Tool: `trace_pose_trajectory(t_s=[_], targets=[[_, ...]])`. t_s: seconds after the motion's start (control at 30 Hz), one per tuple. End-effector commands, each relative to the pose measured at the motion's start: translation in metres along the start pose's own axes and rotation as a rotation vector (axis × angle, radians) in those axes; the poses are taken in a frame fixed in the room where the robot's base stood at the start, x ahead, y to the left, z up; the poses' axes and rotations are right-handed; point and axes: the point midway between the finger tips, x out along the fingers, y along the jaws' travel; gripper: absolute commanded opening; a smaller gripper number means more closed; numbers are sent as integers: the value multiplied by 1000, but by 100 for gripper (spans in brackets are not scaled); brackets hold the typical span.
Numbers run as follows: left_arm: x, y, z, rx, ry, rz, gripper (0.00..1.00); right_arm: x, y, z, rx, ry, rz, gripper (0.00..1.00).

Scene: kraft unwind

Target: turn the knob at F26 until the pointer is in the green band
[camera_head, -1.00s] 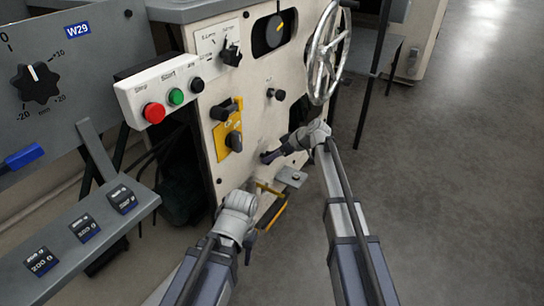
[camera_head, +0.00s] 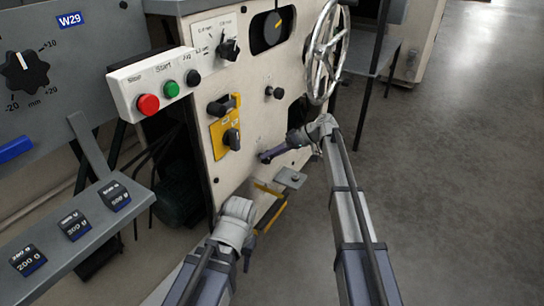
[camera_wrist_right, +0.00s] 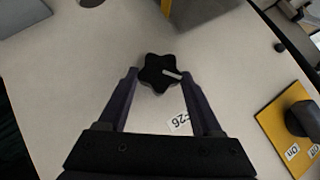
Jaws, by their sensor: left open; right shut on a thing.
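My right gripper (camera_wrist_right: 160,78) is shut on this knob, one finger on each side. In the head view, my right gripper (camera_head: 265,157) is at the lower panel and hides the knob. A dark round window with a yellow pointer (camera_head: 273,27) is higher on the panel; I cannot make out a green band. My left gripper (camera_head: 249,248) is open, low in front of the machine.
A chrome handwheel (camera_head: 326,50) stands out above my right arm. A yellow plate with black switches (camera_head: 219,140) and a button box (camera_head: 127,96) are to the left. Weights (camera_head: 74,225) sit on a grey shelf. Open floor lies at right.

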Motion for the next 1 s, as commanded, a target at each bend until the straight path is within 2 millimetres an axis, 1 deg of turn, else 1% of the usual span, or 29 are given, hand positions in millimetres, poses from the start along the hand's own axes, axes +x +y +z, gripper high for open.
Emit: trace_pose_trajectory(t_s=[0.37,0.4,0.63,0.87,1.0], targets=[[0,0,0,0,0,0,50,0,0,1,4,-3,0,11],[0,0,0,0,0,0,50,0,0,1,4,-3,0,71],[0,0,0,0,0,0,50,0,0,0,3,-1,-1,96],[0,0,0,0,0,0,50,0,0,0,2,-1,-1,96],[-4,0,0,0,0,0,50,-5,-1,-1,2,0,-1,96]])
